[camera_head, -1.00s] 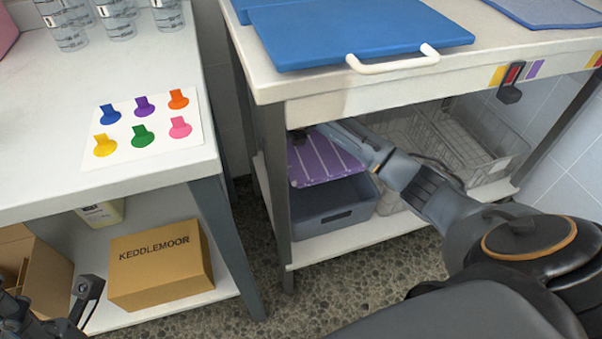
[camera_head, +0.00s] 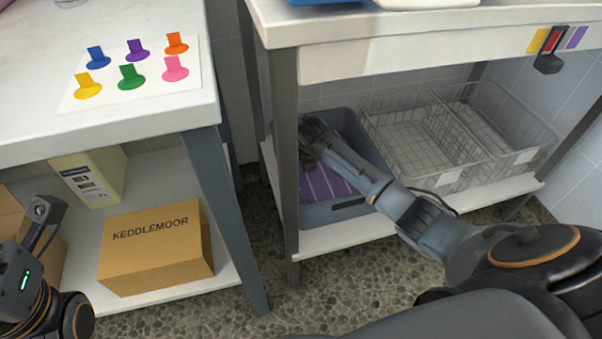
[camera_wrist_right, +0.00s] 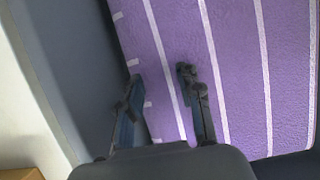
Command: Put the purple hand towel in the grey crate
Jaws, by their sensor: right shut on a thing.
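The purple hand towel (camera_head: 326,184) with white stripes is inside the grey crate (camera_head: 338,213) on the lower shelf of the right table, partly hidden by my right arm. My right gripper (camera_head: 309,143) reaches into the crate and is shut on the towel. In the right wrist view, the fingers of the gripper (camera_wrist_right: 158,76) are at the edge of the towel (camera_wrist_right: 237,70), beside the crate's wall (camera_wrist_right: 52,45). Whether the towel touches the crate's floor is unclear. My left gripper (camera_head: 42,218) is partly in view at the lower left, away from the crate.
Wire baskets (camera_head: 425,135) stand to the right of the crate on the same shelf. The tabletop edge (camera_head: 400,45) and a table leg (camera_head: 286,170) bound the opening. A cardboard box (camera_head: 157,250) and a pale container (camera_head: 90,175) stand under the left table.

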